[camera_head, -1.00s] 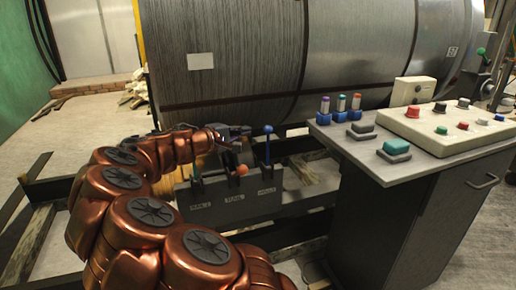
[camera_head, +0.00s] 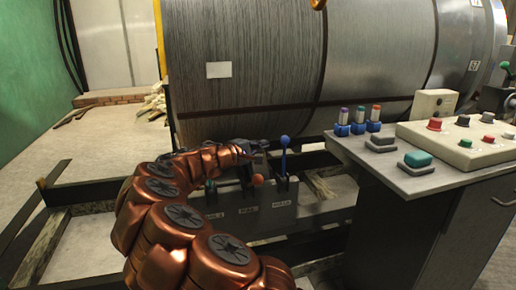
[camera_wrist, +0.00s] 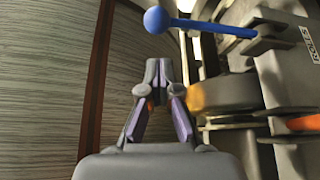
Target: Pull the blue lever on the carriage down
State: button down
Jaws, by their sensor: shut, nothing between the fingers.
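The blue lever (camera_head: 284,156) stands upright from the right slot of a dark lever box, its round blue knob on top. In the wrist view, the lever (camera_wrist: 210,27) runs across the top, with its knob at the left end. My gripper (camera_head: 262,145) is left of the knob, close to it in the head view. In the wrist view, my gripper (camera_wrist: 158,68) has its fingertips together with nothing held, and the knob shows apart from them, above. The lever's base is partly hidden in the head view.
An orange-knobbed lever (camera_head: 257,181) and a green-knobbed lever (camera_head: 210,188) share the lever box (camera_head: 250,210). A large metal coil (camera_head: 290,70) stands close behind. A control desk (camera_head: 410,178) with buttons stands to the right. Open floor (camera_head: 80,150) lies to the left.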

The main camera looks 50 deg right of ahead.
jog(key=b, duration=0.1)
send_over(284, 160)
jog(key=w, duration=0.4)
jog(key=shift+s+a+f, duration=0.2)
jog(key=shift+a+f, duration=0.15)
jog(key=shift+s, duration=0.1)
